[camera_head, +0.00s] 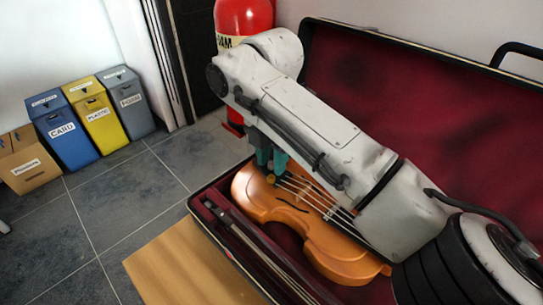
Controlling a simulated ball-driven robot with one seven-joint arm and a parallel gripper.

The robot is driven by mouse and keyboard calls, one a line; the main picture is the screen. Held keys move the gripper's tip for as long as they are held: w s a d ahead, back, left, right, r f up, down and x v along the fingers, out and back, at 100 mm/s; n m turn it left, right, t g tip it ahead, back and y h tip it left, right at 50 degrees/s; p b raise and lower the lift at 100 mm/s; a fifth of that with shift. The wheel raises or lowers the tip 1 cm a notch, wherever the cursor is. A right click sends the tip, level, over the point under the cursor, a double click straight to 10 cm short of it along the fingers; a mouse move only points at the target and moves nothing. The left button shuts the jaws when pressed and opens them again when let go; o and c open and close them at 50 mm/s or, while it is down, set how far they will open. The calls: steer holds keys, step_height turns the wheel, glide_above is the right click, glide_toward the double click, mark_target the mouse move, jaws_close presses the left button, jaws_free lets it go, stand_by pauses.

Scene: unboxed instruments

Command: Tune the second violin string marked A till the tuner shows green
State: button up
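An orange violin (262,205) lies face up in an open case (395,85) with dark red lining. Its pale strings (318,200) run from near my gripper down to the right and pass under my arm. My gripper (270,168) has teal fingers and points down at the far left end of the strings. A small yellow piece (271,180) shows just below the fingertips; I cannot tell whether they touch it. Finger spacing and grip are too small to judge. My arm hides part of the violin. No string mark or tuner display can be made out.
A bow (250,232) lies along the case's front side. A bare wooden surface (185,265) is in front of the case. A red fire extinguisher (243,18) stands behind my arm. Several bins, including a blue one (66,130), stand at the left; the tiled floor between is clear.

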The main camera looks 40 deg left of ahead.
jaws_close()
steer(key=shift+r+p, duration=0.1)
steer(key=shift+p, duration=0.3)
